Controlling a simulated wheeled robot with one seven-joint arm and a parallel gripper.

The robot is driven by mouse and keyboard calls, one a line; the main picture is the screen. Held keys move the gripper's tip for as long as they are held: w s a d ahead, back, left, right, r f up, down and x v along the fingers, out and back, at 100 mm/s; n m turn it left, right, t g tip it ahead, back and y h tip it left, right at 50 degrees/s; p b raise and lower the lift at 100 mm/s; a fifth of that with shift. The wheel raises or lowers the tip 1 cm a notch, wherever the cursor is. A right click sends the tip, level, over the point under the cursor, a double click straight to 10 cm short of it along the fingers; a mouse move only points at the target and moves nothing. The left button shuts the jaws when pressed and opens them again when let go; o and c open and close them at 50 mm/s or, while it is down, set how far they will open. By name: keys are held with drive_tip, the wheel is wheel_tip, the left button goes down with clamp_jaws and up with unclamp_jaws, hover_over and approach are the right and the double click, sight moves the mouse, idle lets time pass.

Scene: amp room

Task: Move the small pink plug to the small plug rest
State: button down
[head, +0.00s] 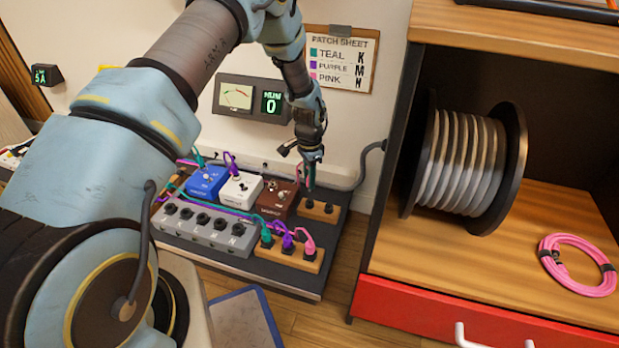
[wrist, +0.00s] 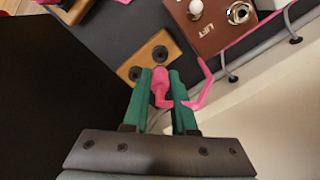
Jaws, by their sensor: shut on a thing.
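The small pink plug (wrist: 160,88) is held between the green fingers of my gripper (wrist: 163,85), with its pink cable bending off to the right in the wrist view. In the head view my gripper (head: 311,165) points down over the back right of the pedalboard. The small plug rest, a wooden block with dark holes (wrist: 134,70), lies just beyond the fingertips in the wrist view. It also shows in the head view (head: 318,210), right of the brown pedal. The plug's tip is hidden; I cannot tell whether it touches the block.
A brown pedal (wrist: 212,25) stands beside the rest, with white and blue pedals further left. A longer wooden block (head: 289,256) at the front holds teal, purple and pink plugs. A grey switch box (head: 203,230) is left of it. A shelf with a cable reel (head: 465,165) stands right.

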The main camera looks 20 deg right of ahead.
drive_tip(key=shift+f+b, duration=2.05)
drive_tip(key=shift+f, duration=1.05)
drive_tip(key=c, duration=0.6)
unclamp_jaws()
drive_tip(key=shift+c, duration=0.2)
wheel_tip(320, 180, up, 11)
drive_tip(key=p, duration=0.3)
drive_tip(key=shift+f+p, duration=0.1)
drive_tip(key=shift+p, duration=0.2)
